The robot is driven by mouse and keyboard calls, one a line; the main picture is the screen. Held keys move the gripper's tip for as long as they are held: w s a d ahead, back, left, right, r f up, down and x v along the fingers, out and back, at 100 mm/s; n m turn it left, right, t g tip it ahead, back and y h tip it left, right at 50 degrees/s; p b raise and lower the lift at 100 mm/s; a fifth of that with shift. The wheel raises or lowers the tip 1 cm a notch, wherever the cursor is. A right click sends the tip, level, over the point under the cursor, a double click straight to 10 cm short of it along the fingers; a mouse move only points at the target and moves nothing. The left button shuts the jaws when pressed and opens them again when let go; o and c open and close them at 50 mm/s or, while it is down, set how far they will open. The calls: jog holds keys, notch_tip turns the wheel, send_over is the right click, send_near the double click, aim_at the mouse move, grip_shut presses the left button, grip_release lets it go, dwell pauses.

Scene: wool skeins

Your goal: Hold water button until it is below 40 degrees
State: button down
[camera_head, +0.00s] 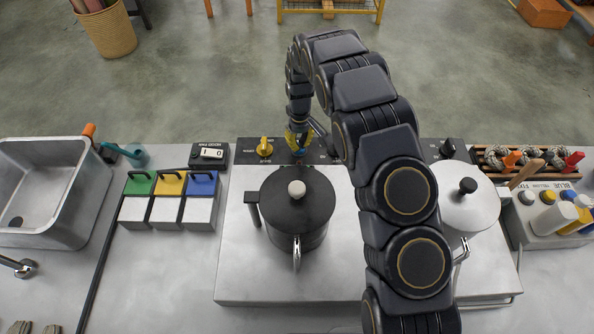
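My gripper (298,141) points down at the dark control panel (245,158) along the back of the worktop. Its tip is at a small blue part (300,152), which may be the water button. The gripper covers most of it, and I cannot tell whether it is pressed. The finger gap is too small to read. A yellow knob (265,147) sits on the panel left of the gripper. A black pot (296,208) with a pale lid knob stands in front of the panel. No readable temperature display shows.
A white lidded pot (467,208) stands right of my arm. Green, yellow and blue lidded boxes (170,213) stand left. A metal sink (52,185) is far left. A bottle tray (518,222) is at right.

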jog(key=shift+r, duration=3.15)
jog(key=s+d+r+m, duration=0.2)
jog(key=s+d+r, duration=0.2)
jog(key=s+r, duration=0.3)
jog(key=s+d+r+m, duration=0.1)
jog(key=s+d+r, duration=0.2)
jog(key=s+r, duration=0.4)
jog(key=s+d+r+m+g, duration=0.1)
jog(key=s+r, duration=0.1)
jog(key=s, duration=0.9)
jog(key=s+d+r+m, duration=0.1)
jog(key=s+r+m, duration=0.1)
jog(key=s, duration=1)
jog(key=shift+d+g, duration=0.2)
jog(key=shift+g, duration=0.2)
jog(key=shift+r, duration=0.1)
